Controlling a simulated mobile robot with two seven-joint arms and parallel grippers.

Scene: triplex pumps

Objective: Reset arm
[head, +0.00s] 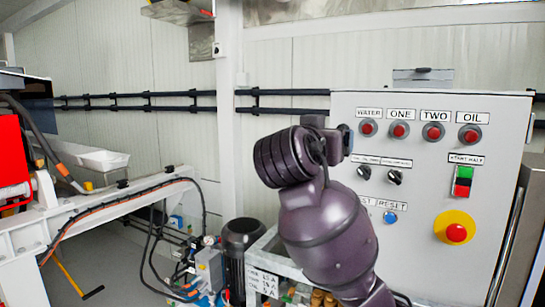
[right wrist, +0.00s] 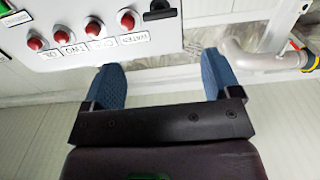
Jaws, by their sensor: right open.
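My right arm rises from the bottom of the head view in front of a white control panel (head: 410,260). Its wrist is bent at the panel's upper left edge, and the fingers are mostly hidden there. In the right wrist view my right gripper (right wrist: 163,63) is open, its two blue fingers wide apart with nothing between them. The panel (right wrist: 90,15) shows upside down beyond the left finger, with a row of red buttons. My left gripper is not in view.
The panel carries red buttons (head: 400,130), black knobs (head: 394,176), a blue reset button (head: 390,217), a green-red switch (head: 463,180) and an emergency stop (head: 456,233). A black motor (head: 243,245) stands below left. A pipe (right wrist: 265,62) lies right of the fingers in the wrist view.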

